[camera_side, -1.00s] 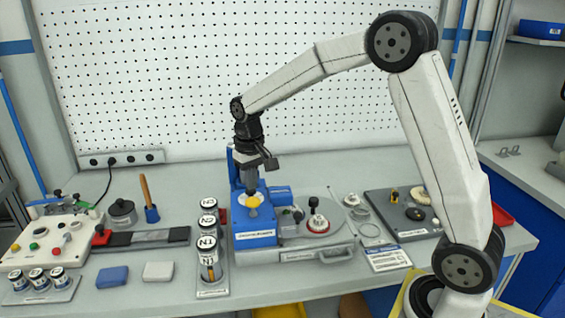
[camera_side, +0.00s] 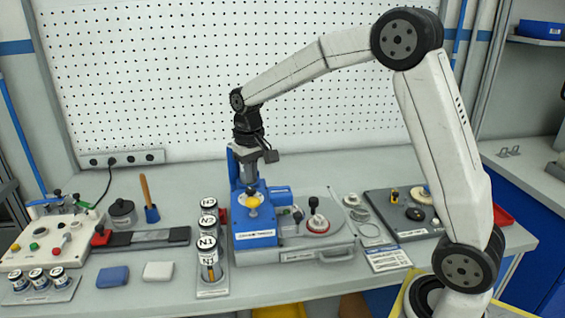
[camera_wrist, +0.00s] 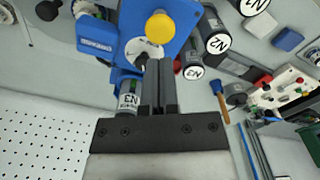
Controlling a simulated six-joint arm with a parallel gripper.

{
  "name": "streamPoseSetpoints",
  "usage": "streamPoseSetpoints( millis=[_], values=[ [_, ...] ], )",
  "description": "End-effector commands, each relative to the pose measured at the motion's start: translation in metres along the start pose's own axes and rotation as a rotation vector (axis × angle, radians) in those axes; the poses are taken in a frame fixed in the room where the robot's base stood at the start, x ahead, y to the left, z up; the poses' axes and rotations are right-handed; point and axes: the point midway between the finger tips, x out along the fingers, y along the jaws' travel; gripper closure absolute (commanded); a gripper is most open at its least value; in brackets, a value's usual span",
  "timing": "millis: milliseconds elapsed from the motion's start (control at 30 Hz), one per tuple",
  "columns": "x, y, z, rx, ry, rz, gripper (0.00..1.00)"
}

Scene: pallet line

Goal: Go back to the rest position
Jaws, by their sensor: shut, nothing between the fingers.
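My gripper (camera_side: 248,180) is shut and empty, pointing down just above the blue fixture (camera_side: 255,240) at the middle of the bench. A can labelled N (camera_wrist: 128,95) is beside the fingers in the wrist view.
A rack of N cans (camera_side: 208,243) stands left of the fixture. A grey plate with a red-ringed knob (camera_side: 318,224) is to its right. A control box (camera_side: 55,240) is far left. The pegboard (camera_side: 230,80) rises behind; the air above the bench is open.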

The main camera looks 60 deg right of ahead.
Motion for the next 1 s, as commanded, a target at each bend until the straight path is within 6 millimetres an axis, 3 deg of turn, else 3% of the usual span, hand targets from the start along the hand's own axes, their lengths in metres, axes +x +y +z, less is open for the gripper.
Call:
streamPoseSetpoints(
  millis=[267, 467, 667, 1000],
  values=[
    [0.002, -0.001, 0.003, -0.005, 0.004, -0.001, 1.00],
    [0.011, -0.003, 0.020, -0.032, 0.026, -0.004, 1.00],
    [0.029, -0.007, 0.053, -0.085, 0.071, -0.011, 1.00],
    [0.062, -0.007, 0.126, -0.185, 0.159, -0.022, 1.00]
  ],
)
